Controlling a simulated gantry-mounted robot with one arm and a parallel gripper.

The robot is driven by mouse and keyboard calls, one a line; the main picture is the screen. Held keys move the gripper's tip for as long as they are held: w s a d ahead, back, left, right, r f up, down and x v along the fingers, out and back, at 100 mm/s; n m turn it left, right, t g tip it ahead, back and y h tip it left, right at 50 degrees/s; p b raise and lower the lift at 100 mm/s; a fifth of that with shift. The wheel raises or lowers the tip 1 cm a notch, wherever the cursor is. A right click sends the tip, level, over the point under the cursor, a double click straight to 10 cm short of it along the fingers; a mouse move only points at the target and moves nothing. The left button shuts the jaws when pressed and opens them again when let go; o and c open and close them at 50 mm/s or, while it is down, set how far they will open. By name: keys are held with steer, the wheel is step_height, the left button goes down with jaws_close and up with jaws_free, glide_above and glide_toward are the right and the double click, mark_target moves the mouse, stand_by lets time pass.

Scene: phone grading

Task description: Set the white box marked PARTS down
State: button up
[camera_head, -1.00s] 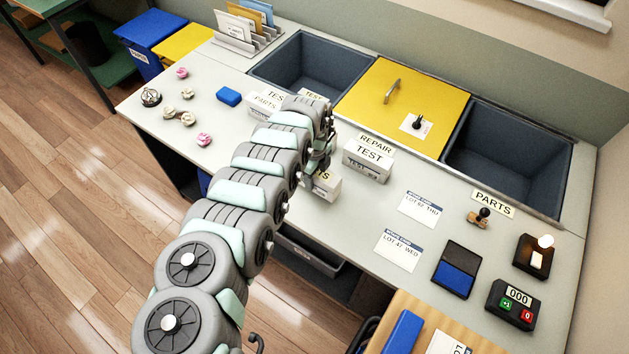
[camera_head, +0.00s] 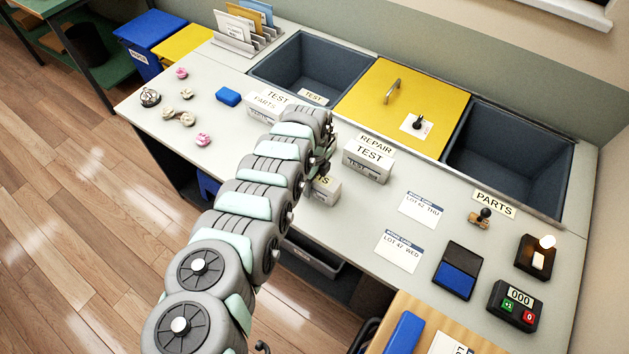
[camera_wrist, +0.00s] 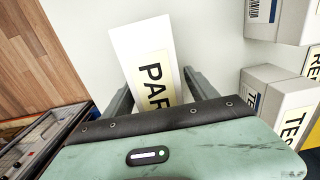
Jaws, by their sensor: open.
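The white box marked PARTS (camera_head: 327,190) stands on the grey counter (camera_head: 250,170) near its front edge, partly hidden by my arm in the head view. In the wrist view the box (camera_wrist: 138,45) lies between my fingers, its label cut off by the gripper body so that only "PAR" reads. My gripper (camera_wrist: 158,82) is open, with one finger on either side of the box. In the head view the fingers are mostly hidden behind my arm.
Lot cards (camera_head: 398,251) lie to the right. Dark bins (camera_head: 310,66) line the back.

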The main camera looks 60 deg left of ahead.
steer(key=shift+r, duration=0.15)
step_height(320, 180, up, 12)
steer(key=shift+r+p, duration=0.1)
steer(key=shift+p, duration=1.05)
steer(key=shift+c, duration=0.5)
stand_by(1.1)
